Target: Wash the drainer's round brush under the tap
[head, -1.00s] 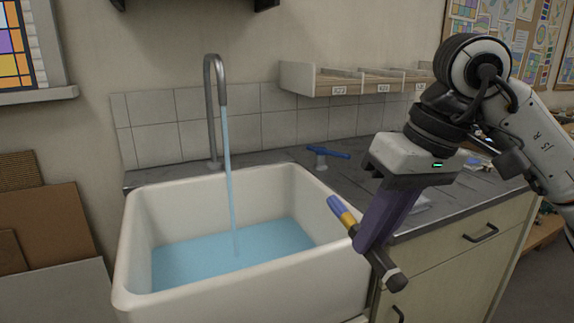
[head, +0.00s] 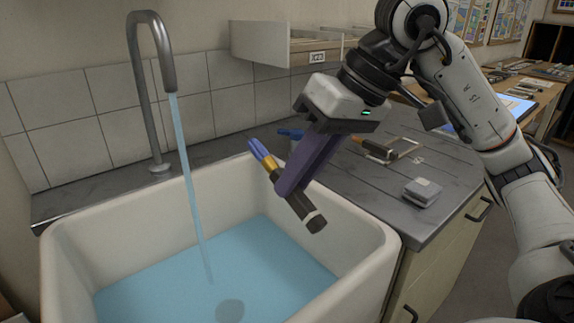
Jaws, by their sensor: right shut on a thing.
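The round brush (head: 309,214) is held in my right gripper (head: 290,188), which is shut on it. The brush is tilted, its blue and yellow end up to the left and its dark end down to the right. It is over the right part of the white sink (head: 378,246), apart from the stream. The grey tap (head: 141,80) stands behind the sink on the left. A stream of water (head: 191,190) runs from it into blue water in the basin. My left gripper is not in view.
The dark worktop (head: 355,180) right of the sink holds a small grey box (head: 423,192) and a frame with a brown-handled tool (head: 375,150). A blue lever (head: 289,134) shows behind my gripper.

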